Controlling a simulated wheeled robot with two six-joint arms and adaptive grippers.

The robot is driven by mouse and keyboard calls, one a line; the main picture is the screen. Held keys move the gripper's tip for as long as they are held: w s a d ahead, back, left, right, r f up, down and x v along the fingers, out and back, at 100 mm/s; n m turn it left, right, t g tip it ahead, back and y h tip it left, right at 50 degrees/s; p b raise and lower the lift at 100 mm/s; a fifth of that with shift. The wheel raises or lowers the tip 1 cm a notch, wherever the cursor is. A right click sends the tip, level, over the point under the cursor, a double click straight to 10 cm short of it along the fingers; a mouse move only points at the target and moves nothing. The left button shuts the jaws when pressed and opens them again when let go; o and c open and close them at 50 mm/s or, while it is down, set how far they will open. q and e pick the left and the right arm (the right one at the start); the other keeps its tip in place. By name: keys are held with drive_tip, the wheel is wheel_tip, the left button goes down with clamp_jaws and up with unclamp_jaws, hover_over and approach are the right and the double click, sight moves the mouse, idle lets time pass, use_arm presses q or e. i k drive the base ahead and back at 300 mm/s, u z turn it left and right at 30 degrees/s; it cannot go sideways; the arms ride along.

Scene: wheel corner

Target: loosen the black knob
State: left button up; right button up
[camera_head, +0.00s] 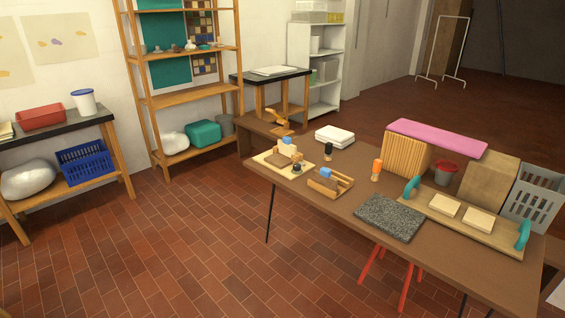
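On the left part of the brown worktable (330,205) stands a pale wooden board (268,161) carrying a small device of wood and light blocks (287,146). A small dark round part (297,168), which looks like the black knob, sits at the front right of this device. It is too small to tell how tight it is. Another small black upright piece (328,152) stands behind and to the right; I cannot tell what it is. Neither of my grippers is in view.
A wooden holder with a blue block (326,179), an orange-topped tool (376,170), a grey speckled slab (390,217) and a board with teal handles (470,224) share the table. White stacked sheets (335,136) lie behind. Brick floor (170,240) is free in front and left.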

sight(297, 167)
drive_tip(key=u, duration=0.25)
drive_tip(key=i, duration=1.15)
drive_tip(key=z, duration=0.4)
drive_tip(key=i, duration=1.1)
drive_tip(key=z, duration=0.6)
